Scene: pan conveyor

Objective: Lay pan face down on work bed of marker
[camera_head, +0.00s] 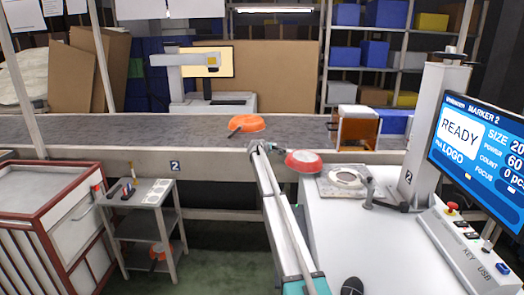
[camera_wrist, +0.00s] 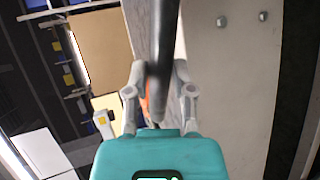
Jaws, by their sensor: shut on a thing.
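My gripper (camera_head: 264,147) is shut on the black handle (camera_wrist: 157,50) of a red pan (camera_head: 303,162). In the head view the pan is held in the air at the left edge of the white marker table. Its red side shows; its exact tilt is hard to tell. The work bed (camera_head: 326,187), a grey plate with a pale ring-shaped seat, is just right of the pan and looks empty.
An orange pan (camera_head: 246,124) lies on the conveyor (camera_head: 90,128) behind. The marker column (camera_head: 428,135) and READY screen (camera_head: 475,145) stand right of the bed, with a black-handled clamp (camera_head: 385,195) close by. An open-fronted box (camera_head: 357,130) stands behind it. Another pan lies on the cart's (camera_head: 150,192) low shelf.

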